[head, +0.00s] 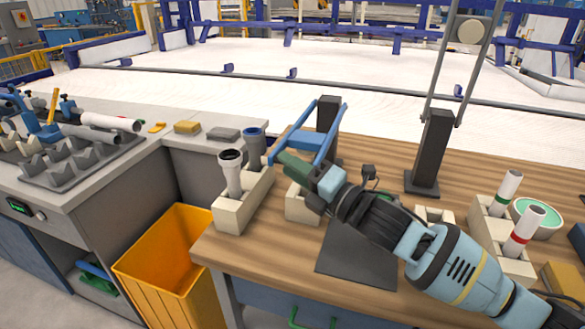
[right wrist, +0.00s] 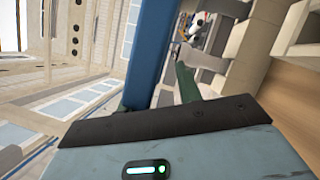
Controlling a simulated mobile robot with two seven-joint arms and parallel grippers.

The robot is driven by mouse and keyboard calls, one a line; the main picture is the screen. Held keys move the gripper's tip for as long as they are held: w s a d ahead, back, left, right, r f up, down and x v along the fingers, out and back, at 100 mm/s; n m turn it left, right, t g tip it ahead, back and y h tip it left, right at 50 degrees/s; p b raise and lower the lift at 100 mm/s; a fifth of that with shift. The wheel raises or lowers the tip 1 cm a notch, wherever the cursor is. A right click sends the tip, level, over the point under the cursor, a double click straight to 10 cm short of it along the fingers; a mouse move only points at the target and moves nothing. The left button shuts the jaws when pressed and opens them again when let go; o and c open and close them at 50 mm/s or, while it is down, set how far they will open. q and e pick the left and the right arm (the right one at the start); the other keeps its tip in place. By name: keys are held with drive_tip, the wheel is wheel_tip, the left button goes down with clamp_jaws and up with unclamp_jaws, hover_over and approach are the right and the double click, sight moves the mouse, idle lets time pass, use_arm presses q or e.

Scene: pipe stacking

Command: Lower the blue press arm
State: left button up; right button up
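The blue press arm (head: 307,138) is a frame of two side bars and a cross plate, raised and tilted in front of a dark post (head: 329,113). A blue bar of it also fills the upper middle of the right wrist view (right wrist: 152,45). My right gripper (head: 292,163) reaches in from the lower right, its green fingertips at the lower end of the frame. In the right wrist view its fingers stand apart on either side of the blue bar; contact cannot be told. A beige block (head: 299,207) under the gripper is partly hidden. My left gripper is out of view.
A beige holder (head: 236,210) with a grey and a blue-topped pipe stands left of the press. A second dark post (head: 432,150) stands to the right. Holders with white pipes (head: 508,187) are farther right. A yellow bin (head: 170,262) sits beside the wooden table.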

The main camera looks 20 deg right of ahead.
drive_tip(key=shift+d+r, duration=0.15)
drive_tip(key=shift+s+d, duration=0.2)
drive_tip(key=v, duration=0.7)
drive_tip(key=shift+s+b, duration=0.15)
drive_tip(key=shift+b, duration=0.25)
drive_tip(key=shift+a, duration=0.15)
